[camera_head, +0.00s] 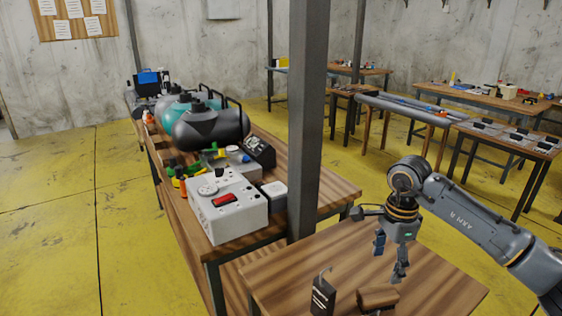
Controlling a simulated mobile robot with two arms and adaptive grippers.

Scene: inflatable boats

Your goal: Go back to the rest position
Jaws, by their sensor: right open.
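My right arm comes in from the right edge. Its gripper (390,258) points down above the near wooden table (424,286). The two fingers are apart and nothing is between them. Below and a little left of the gripper, a brown block-like object (378,297) lies on the table. A small dark box with a hooked top (323,294) stands to its left. I cannot tell whether the fingers touch the table. My left gripper is not in view.
A grey post (306,120) rises behind the near table. The left bench holds a white instrument box (228,207), a dark tank (210,128) and a teal tank (172,112). More tables with parts (505,142) stand at back right. The yellow floor (60,210) is clear at left.

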